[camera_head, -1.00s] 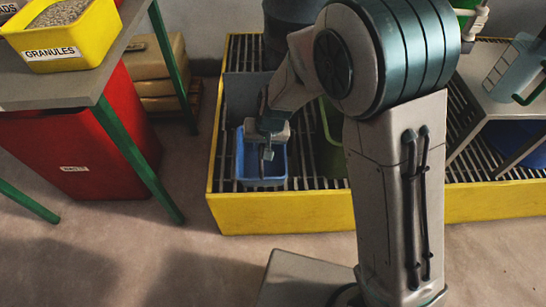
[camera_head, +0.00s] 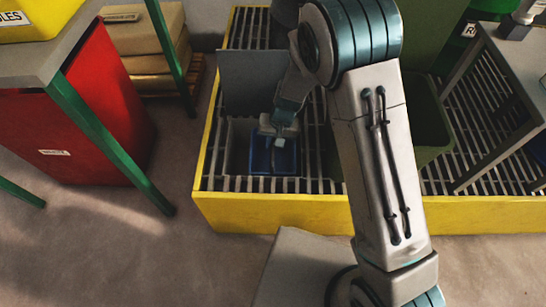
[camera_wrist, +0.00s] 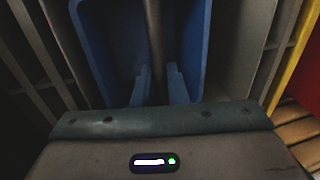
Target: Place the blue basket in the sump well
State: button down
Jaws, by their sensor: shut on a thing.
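The blue basket (camera_head: 288,158) sits low inside the grey-walled sump well (camera_head: 237,150) in the slatted floor of the yellow-edged platform. It is toward the well's right side, with its rim near or below grating level. My gripper (camera_head: 277,142) points down into the basket and is shut on it. In the wrist view, the two fingertips (camera_wrist: 158,88) close on a dark upright bar in the middle of the basket (camera_wrist: 95,35). Whether the basket's underside touches the well floor is hidden.
A grey upright panel (camera_head: 250,82) stands just behind the well. A green bin (camera_head: 430,125) and a grey table (camera_head: 505,80) stand on the grating at right. A red bin (camera_head: 85,125) is under the left table.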

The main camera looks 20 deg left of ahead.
notch_tip(320, 180, down, 7)
jog(key=shift+r+b, duration=0.15)
jog(key=shift+b, duration=1.05)
jog(key=c, duration=1.5)
grip_release()
jog(key=shift+o, duration=0.2)
notch_tip(320, 180, up, 12)
jog(key=d+p, duration=0.2)
jog(key=p, duration=0.3)
jog(key=shift+w+d, duration=0.15)
jog(key=shift+w, duration=0.2)
